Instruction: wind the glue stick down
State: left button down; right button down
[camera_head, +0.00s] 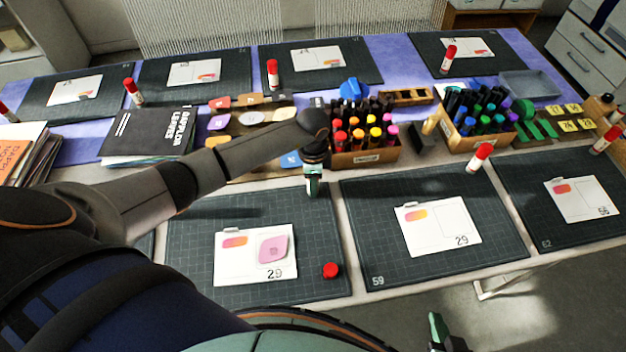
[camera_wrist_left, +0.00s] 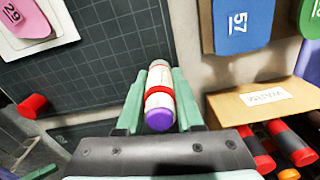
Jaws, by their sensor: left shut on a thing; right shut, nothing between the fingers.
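My left gripper (camera_head: 314,188) is above the back right part of the near left cutting mat (camera_head: 200,205). In the left wrist view it is shut on a glue stick (camera_wrist_left: 159,92), which has a white body, a red band and a purple end facing the camera. In the head view the stick is mostly hidden by the gripper. A red cap (camera_head: 330,270) lies apart from it on the mat's front right; it also shows in the left wrist view (camera_wrist_left: 33,105). My right gripper (camera_head: 437,332) is low at the bottom edge, shut and empty, partly cut off.
A white card (camera_head: 225,268) with a pink piece lies on the near left mat. A wooden crate of markers (camera_head: 365,158) stands behind and right of the left gripper. Several capped glue sticks, one here (camera_head: 480,156), stand around other mats.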

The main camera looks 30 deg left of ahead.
pick_arm(q)
jog(key=n, duration=0.2)
jog(key=shift+f+n, duration=0.1)
jog(key=shift+n, duration=0.3)
jog(key=shift+c, duration=2)
grip_release()
jog(key=m+b, duration=0.1)
jog(key=m, duration=1)
jog(key=shift+b, duration=0.4)
jog(key=m, duration=0.3)
jog(key=shift+m+b, duration=0.3)
jog(key=shift+m, duration=0.1)
